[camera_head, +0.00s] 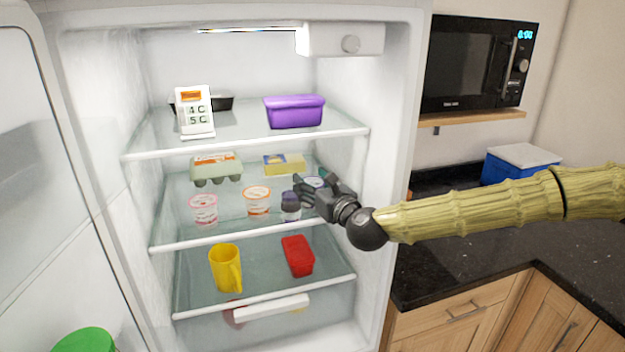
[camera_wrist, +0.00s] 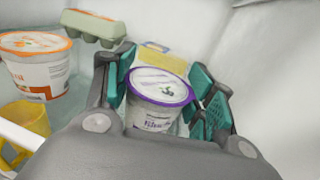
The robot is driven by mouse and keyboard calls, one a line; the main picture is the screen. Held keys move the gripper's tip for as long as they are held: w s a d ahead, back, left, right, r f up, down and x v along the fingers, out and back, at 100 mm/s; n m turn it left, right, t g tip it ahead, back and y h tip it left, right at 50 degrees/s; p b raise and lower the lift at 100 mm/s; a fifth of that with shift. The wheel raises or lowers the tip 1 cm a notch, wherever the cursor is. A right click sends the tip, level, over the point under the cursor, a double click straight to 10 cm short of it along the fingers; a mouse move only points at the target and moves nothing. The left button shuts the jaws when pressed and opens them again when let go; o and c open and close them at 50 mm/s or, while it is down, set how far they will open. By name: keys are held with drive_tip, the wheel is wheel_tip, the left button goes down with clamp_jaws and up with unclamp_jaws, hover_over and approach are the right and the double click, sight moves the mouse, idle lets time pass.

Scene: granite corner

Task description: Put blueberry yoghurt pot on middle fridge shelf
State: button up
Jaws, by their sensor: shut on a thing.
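The blueberry yoghurt pot (camera_wrist: 158,110) is white with a purple-rimmed lid. My gripper (camera_wrist: 160,92) is shut on it, with teal finger pads on both sides. In the head view the pot (camera_head: 314,182) is mostly hidden behind my gripper (camera_head: 313,194), at the right part of the middle fridge shelf (camera_head: 225,237). The pot looks upright. I cannot tell whether its base touches the shelf.
A yellow jug (camera_head: 224,268) and red box (camera_head: 298,256) stand below.

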drive_tip(key=shift+f, duration=0.1)
drive_tip(key=o, duration=1.2)
drive_tip(key=shift+s+d, duration=0.2)
drive_tip(key=b+v, duration=0.3)
drive_tip(key=v, duration=0.8)
drive_tip(key=shift+s+d+b, duration=0.1)
drive_tip(key=shift+s+b, duration=0.15)
drive_tip(key=shift+b, duration=0.1)
